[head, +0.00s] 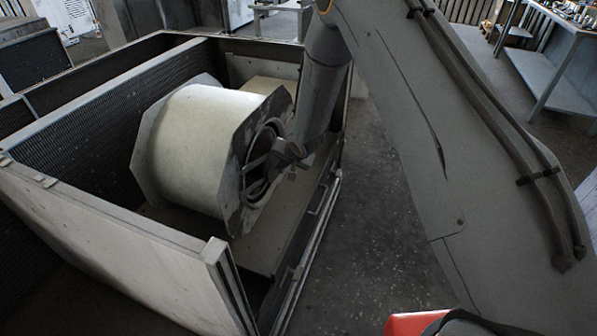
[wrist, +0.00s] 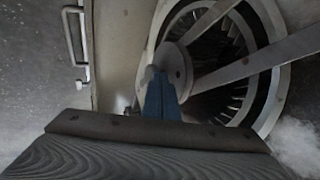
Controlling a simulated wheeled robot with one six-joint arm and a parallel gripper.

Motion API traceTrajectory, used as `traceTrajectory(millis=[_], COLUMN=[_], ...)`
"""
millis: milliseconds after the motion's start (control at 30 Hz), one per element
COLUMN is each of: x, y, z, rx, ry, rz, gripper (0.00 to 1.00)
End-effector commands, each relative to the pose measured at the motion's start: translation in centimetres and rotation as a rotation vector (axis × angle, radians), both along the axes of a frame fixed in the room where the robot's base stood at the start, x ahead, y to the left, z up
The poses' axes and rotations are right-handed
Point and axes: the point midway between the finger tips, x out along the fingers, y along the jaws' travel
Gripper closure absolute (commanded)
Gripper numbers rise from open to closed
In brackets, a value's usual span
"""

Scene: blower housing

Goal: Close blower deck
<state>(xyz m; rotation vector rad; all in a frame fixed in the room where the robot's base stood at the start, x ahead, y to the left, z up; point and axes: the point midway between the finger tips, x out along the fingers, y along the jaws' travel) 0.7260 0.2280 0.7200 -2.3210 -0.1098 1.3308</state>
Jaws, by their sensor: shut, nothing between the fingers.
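The pale blower drum (head: 205,145) lies on its side inside the open-topped blower housing (head: 110,235), with its round end opening facing my arm. The blower deck (head: 265,245) is the flat panel under the drum, reaching the housing's near right edge. In the wrist view the deck (wrist: 120,50) is a beige strip left of the blower's finned wheel (wrist: 235,60). My gripper (head: 268,168) is in front of the drum's end opening. In the wrist view its blue fingertips (wrist: 160,97) are together and empty, beside the wheel's ring and struts. I cannot tell whether they touch anything.
A metal handle (wrist: 72,38) is on the deck's outer edge in the wrist view. A rail (head: 305,245) runs along the housing's right side. Open concrete floor (head: 375,215) is to the right. A workbench (head: 545,65) stands at the back right.

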Motion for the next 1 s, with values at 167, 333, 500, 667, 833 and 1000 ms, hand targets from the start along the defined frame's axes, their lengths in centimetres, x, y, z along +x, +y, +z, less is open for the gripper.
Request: traceTrajectory(millis=[167, 333, 500, 667, 833, 1000], x=[0.7, 0.9, 0.9, 0.9, 0.6, -0.3], y=[1.8, 2.5, 2.8, 3.1, 2.4, -0.8], z=[-0.1, 0.0, 0.1, 0.2, 0.3, 0.3], rx=[-0.001, 0.000, 0.001, 0.003, 0.003, -0.001], ry=[0.000, -0.001, -0.003, -0.005, -0.006, 0.002], rz=[0.003, 0.004, 0.009, 0.013, 0.013, 0.004], gripper=[1.00, 1.00, 1.00, 1.00, 1.00, 1.00])
